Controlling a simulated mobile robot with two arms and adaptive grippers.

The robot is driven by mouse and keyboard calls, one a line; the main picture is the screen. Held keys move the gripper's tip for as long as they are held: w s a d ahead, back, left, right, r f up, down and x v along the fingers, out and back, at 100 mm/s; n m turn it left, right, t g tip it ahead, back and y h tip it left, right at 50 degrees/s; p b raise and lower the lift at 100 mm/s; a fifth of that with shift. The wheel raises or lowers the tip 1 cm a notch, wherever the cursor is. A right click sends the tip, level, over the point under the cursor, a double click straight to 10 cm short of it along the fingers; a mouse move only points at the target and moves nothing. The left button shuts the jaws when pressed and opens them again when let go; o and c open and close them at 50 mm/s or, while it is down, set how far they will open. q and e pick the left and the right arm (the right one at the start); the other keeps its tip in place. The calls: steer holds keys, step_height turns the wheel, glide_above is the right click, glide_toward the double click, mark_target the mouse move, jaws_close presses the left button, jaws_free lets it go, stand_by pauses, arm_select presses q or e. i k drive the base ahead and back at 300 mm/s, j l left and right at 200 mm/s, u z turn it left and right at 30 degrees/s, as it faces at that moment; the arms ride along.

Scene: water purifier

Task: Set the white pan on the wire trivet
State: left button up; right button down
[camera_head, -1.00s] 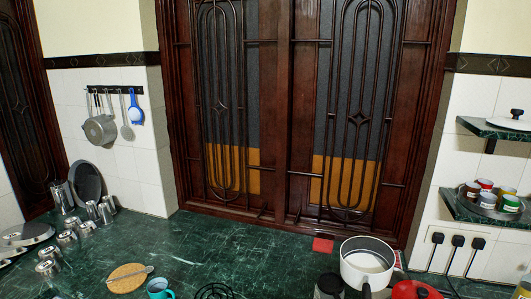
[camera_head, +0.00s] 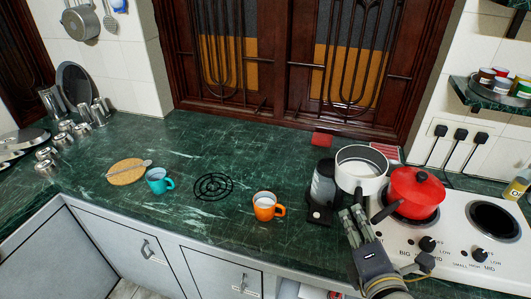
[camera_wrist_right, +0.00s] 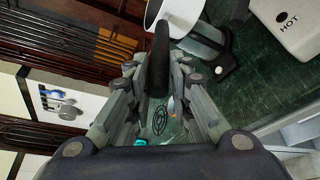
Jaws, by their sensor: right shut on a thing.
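The white pan (camera_head: 361,183) is at the left end of the stove, beside the red pot, with its open top up. My right gripper (camera_head: 352,214) is shut on the pan's black handle, in front of the pan. The right wrist view shows the black handle (camera_wrist_right: 160,62) between the fingers and the white pan (camera_wrist_right: 178,14) beyond them. I cannot tell whether the pan's base touches anything. The black wire trivet (camera_head: 213,187) lies empty on the green counter to the left; it also shows in the right wrist view (camera_wrist_right: 160,118). My left gripper is not in view.
A dark appliance (camera_head: 323,184) stands close to the pan's left. The orange mug (camera_head: 264,207) stands between it and the trivet. A teal mug (camera_head: 157,181) and round board (camera_head: 127,172) are left of the trivet. The red pot (camera_head: 414,193) is close on the right.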

mark_target(204, 201)
steer(key=i+j, duration=0.1)
steer(key=j, duration=2)
steer(key=i+z, duration=0.05)
